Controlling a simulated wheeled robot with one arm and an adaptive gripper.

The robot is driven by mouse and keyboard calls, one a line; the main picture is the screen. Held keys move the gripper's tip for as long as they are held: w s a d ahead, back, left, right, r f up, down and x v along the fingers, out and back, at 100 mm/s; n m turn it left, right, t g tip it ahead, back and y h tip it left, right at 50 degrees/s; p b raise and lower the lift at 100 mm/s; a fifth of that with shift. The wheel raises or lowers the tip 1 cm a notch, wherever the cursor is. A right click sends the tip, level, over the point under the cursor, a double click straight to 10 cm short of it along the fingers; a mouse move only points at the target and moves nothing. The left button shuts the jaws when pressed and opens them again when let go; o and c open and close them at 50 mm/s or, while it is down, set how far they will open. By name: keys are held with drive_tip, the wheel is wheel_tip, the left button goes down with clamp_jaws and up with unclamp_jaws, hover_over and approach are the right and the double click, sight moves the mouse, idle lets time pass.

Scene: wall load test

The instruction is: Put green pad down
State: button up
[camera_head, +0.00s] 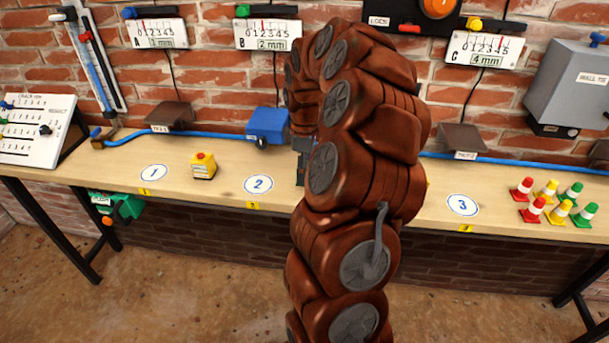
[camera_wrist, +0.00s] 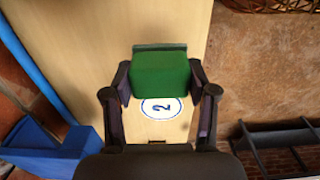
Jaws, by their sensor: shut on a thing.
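The green pad (camera_wrist: 160,75) is a block between the two dark fingers of my gripper (camera_wrist: 160,88) in the wrist view. My gripper is shut on it. In that view the pad partly covers the white disc marked 2 (camera_wrist: 161,108) on the wooden bench (camera_wrist: 105,40). I cannot tell whether the pad touches the bench or hangs above it. In the head view my arm hides the pad and most of the gripper, while disc 2 (camera_head: 258,184) shows uncovered to the left of my arm.
A blue box (camera_head: 267,125) sits at the wall behind disc 2. Disc 3 (camera_head: 462,205) is clear. Several small coloured cones (camera_head: 530,212) stand at the right. A blue pipe (camera_head: 190,135) runs along the back.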

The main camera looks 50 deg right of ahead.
drive_tip(key=shift+f+p, duration=0.6)
drive_tip(key=shift+f, duration=1.15)
drive_tip(key=shift+f, duration=0.1)
drive_tip(key=o, duration=1.3)
wheel_tip(320, 180, up, 11)
drive_tip(key=b, duration=0.2)
drive_tip(key=shift+f+b, duration=0.1)
drive_tip(key=shift+b, duration=0.25)
drive_tip(key=shift+a+r, duration=0.15)
drive_tip(key=shift+r, duration=0.6)
